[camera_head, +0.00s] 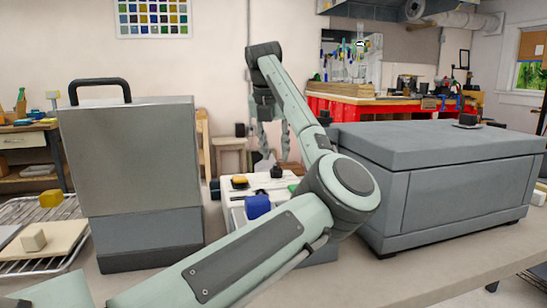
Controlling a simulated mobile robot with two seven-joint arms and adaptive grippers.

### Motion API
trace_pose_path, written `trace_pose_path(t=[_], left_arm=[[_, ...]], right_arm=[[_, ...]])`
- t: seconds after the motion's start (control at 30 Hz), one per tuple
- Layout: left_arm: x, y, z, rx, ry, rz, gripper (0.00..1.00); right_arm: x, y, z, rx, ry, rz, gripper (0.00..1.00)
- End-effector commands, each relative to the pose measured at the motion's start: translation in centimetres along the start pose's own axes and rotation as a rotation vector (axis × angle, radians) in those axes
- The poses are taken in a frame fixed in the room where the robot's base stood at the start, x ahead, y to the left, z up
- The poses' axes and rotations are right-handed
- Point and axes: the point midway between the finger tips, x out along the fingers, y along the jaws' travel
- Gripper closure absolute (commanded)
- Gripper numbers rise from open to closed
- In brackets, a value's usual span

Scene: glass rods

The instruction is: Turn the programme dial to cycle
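My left arm crosses the picture from the bottom left. Its elbow is right of the middle and its forearm rises to a wrist from which the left gripper (273,143) points down. The fingers look apart with nothing between them. Below the gripper is a pale control panel (236,195), partly hidden by my arm. It carries a yellow part (239,181), a black knob-like part (277,172) and a blue part (257,206). I cannot tell which of these is the programme dial, and no cycle marking is readable. The gripper appears above the panel, apart from it. My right gripper is not in view.
A tall grey case with a black handle (128,160) stands left of the panel. A large grey lidded box (455,195) stands to the right, with a small dark item (467,121) on top. A wire rack (25,265) holds small blocks at the far left.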

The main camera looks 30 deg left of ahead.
Motion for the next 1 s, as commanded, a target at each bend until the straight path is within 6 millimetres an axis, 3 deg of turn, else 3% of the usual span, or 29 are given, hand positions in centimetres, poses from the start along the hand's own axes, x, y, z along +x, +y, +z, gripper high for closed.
trace_pose_path(t=[0.2, 0.53, 0.8, 1.0], left_arm=[[2.5, 0.1, 0.0, -0.001, 0.001, 0.002, 0.69], [3.0, 0.1, 0.0, -0.002, -0.001, 0.002, 0.69], [3.0, 0.1, 0.0, -0.002, -0.001, 0.003, 1.00], [3.0, 0.1, 0.0, -0.001, -0.001, 0.002, 1.00]], right_arm=[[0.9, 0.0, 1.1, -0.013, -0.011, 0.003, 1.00], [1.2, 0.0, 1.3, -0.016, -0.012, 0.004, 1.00], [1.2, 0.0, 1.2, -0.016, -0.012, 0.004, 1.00], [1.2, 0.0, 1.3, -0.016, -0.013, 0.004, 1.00]])
